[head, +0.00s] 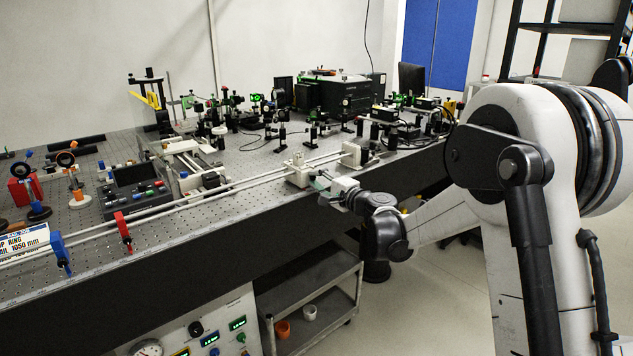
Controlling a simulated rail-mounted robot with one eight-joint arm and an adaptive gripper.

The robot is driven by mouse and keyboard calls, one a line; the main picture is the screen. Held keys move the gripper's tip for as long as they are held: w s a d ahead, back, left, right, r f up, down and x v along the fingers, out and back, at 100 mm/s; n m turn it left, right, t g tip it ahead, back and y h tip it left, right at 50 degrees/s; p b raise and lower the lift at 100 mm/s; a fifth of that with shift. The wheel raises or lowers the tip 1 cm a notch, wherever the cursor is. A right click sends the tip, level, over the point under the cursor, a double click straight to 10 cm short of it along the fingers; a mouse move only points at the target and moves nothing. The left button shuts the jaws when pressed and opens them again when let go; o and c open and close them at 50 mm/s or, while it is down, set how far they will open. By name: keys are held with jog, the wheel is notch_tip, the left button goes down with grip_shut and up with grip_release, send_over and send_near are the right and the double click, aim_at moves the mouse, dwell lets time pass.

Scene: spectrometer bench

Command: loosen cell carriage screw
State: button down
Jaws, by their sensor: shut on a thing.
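The cell carriage (298,171) is a pale block riding on the twin rails near the front edge of the optical bench, right of the picture's middle. My gripper (319,182) reaches in from the right and front, its tips right at the carriage's near right side. It is shut at the place of the carriage screw. The screw itself is hidden by the fingers or too small to make out.
The twin rails (232,186) run along the bench's front edge, with a pale end block (354,154) to the right. A red clamp (123,231) and a blue clamp (61,253) stand at left. Crowded optics (313,131) lie behind. A grey trolley (335,287) stands below.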

jog(key=n, duration=0.3)
jog(key=shift+n, duration=2.2)
jog(key=c, duration=1.7)
grip_release()
jog(key=shift+d, duration=0.1)
jog(key=v, duration=1.2)
